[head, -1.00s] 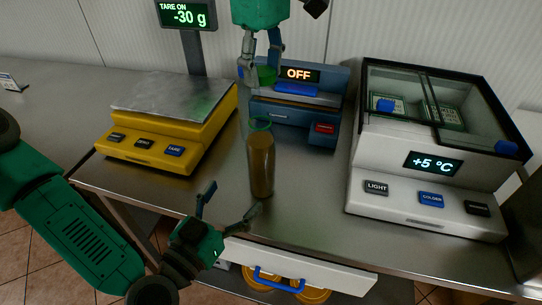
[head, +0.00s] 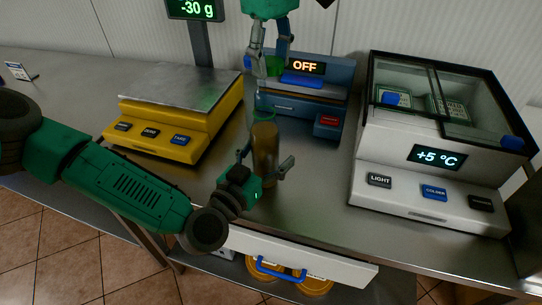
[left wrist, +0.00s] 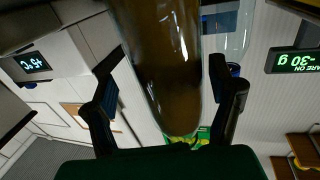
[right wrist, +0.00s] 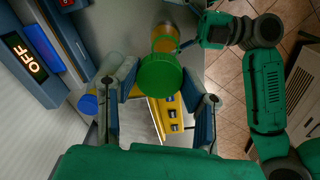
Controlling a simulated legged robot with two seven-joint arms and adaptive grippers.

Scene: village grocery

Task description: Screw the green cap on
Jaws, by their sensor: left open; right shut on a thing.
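A tall clear bottle (head: 265,158) with brown contents stands upright on the steel counter. Its top shows a green ring and no cap. My left gripper (head: 266,162) is open, with its fingers on either side of the bottle. In the left wrist view the bottle (left wrist: 160,60) lies between the two spread fingers, with gaps on both sides. My right gripper (head: 265,62) is shut on the green cap (head: 273,66), above and behind the bottle. In the right wrist view the cap (right wrist: 160,75) sits between the fingertips, and the bottle (right wrist: 165,38) shows partly behind it.
A yellow scale (head: 180,135) reading -30 g stands left of the bottle. A blue device (head: 300,112) showing OFF stands behind it. A white cooler (head: 430,190) reading +5 °C stands at right. A drawer (head: 330,265) with a blue handle is below the counter's front edge.

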